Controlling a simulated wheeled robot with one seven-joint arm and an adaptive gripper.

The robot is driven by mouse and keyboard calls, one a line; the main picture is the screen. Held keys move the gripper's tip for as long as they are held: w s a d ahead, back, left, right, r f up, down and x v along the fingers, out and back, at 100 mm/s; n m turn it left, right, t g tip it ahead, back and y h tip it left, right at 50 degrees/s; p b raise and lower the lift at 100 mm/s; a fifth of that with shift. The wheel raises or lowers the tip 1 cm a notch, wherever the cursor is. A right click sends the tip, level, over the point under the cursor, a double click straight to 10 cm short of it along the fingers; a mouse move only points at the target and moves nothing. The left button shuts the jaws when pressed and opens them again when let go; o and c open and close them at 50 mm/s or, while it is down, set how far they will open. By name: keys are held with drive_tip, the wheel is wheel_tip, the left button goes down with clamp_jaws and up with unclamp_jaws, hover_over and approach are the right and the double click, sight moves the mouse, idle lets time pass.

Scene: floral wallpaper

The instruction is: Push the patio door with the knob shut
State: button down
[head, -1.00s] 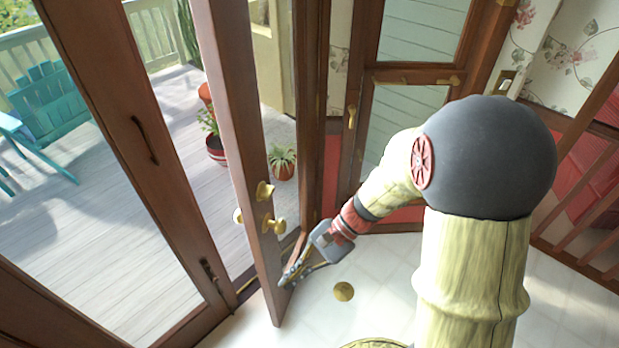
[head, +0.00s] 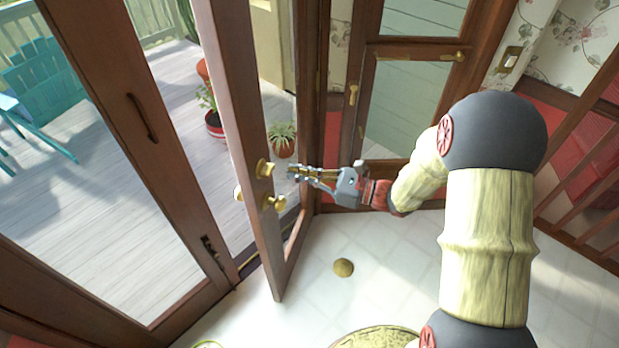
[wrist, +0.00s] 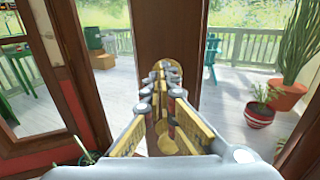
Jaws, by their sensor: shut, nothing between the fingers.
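The patio door (head: 238,105) is a brown wooden door with brass hardware, standing ajar and swung into the room. A brass knob (head: 275,202) sits on its room side, with a round brass piece (head: 264,168) above it. My gripper (head: 291,171) is shut and empty, its fingertips close to the door face beside the upper brass piece. I cannot tell whether they touch. In the wrist view my gripper (wrist: 163,75) points at the brown door edge (wrist: 165,28), and the fingers partly hide the brass piece behind them.
A brown fixed glass panel with a dark handle (head: 142,118) stands left of the opening. The deck (head: 110,195) outside holds a teal chair (head: 45,90) and potted plants. A small brass dome (head: 343,267) sits on the pale floor. Another glazed door (head: 405,110) is behind my arm.

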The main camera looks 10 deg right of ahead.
sight(257, 165)
drive_tip(key=b+x, duration=0.1)
drive_tip(key=x, duration=0.7)
drive_tip(key=shift+w+a+b, duration=0.1)
drive_tip(key=shift+a+b, duration=0.05)
drive_tip(key=shift+b, duration=0.15)
